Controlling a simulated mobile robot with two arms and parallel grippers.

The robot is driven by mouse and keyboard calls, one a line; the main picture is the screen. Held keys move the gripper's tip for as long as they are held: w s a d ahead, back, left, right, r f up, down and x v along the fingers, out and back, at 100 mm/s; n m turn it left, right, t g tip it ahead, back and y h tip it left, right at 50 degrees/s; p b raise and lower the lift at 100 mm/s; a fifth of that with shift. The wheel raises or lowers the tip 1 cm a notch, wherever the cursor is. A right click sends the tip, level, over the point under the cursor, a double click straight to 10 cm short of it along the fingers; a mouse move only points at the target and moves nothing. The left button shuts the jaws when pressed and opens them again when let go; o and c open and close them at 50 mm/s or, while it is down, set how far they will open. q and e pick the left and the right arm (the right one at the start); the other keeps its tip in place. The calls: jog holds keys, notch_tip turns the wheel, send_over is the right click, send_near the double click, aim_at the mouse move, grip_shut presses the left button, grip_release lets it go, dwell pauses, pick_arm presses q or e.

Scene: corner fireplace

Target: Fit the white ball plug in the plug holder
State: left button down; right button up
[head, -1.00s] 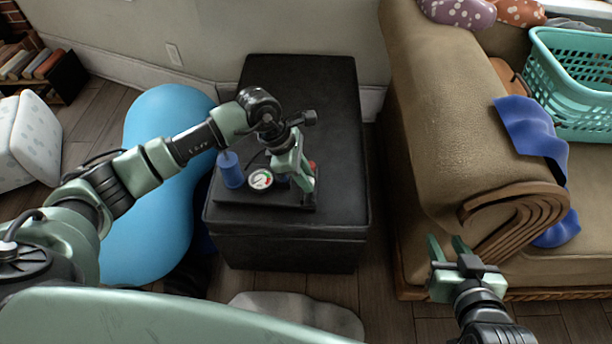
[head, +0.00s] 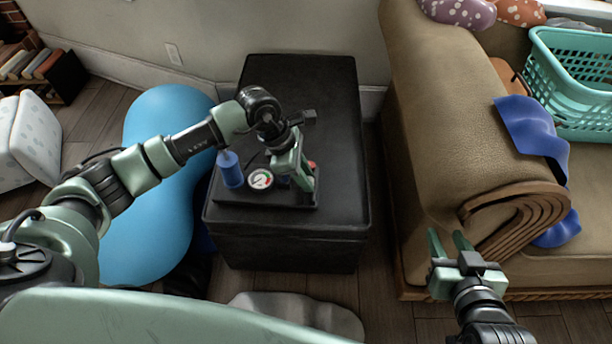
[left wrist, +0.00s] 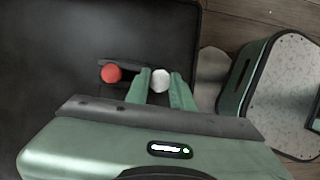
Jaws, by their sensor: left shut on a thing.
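The white ball plug (left wrist: 161,80) is between the fingers of my left gripper (head: 303,182), which is shut on it. In the left wrist view, the plug is at one end of a narrow dark strip, which looks like the plug holder (left wrist: 135,70). A red ball plug (left wrist: 111,73) sits near the strip's other end, left of my fingers. The red plug also shows in the head view (head: 312,165), partly behind the gripper. The gripper hides the white plug in the head view. I cannot tell how deep the white plug sits. My right gripper (head: 449,243) is open and empty near the sofa arm.
A black board (head: 270,198) on the black ottoman (head: 340,120) carries a blue cylinder (head: 231,172) and a round gauge (head: 261,179), left of my left gripper. A blue inflatable (head: 160,190) stands left of the ottoman. The brown sofa (head: 450,130) is at right.

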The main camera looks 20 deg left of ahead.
aim_at(444, 214)
pick_arm(q)
jog(key=shift+f, duration=0.15)
pick_arm(e)
jog(key=shift+w+a+r, duration=0.15)
jog(key=shift+w+r, duration=0.15)
jog(key=shift+r, duration=0.1)
dwell(0.6)
jog(key=shift+w+r+t, duration=0.15)
jog(key=shift+r+t, duration=0.1)
jog(key=shift+t, duration=0.15)
pick_arm(q)
jog(key=shift+f+b, duration=0.25)
jog(key=shift+b, duration=0.05)
pick_arm(e)
jog(key=shift+w+a+r+t+y, duration=0.25)
jog(key=shift+w+r+t+y, duration=0.1)
jog(key=shift+r, duration=0.25)
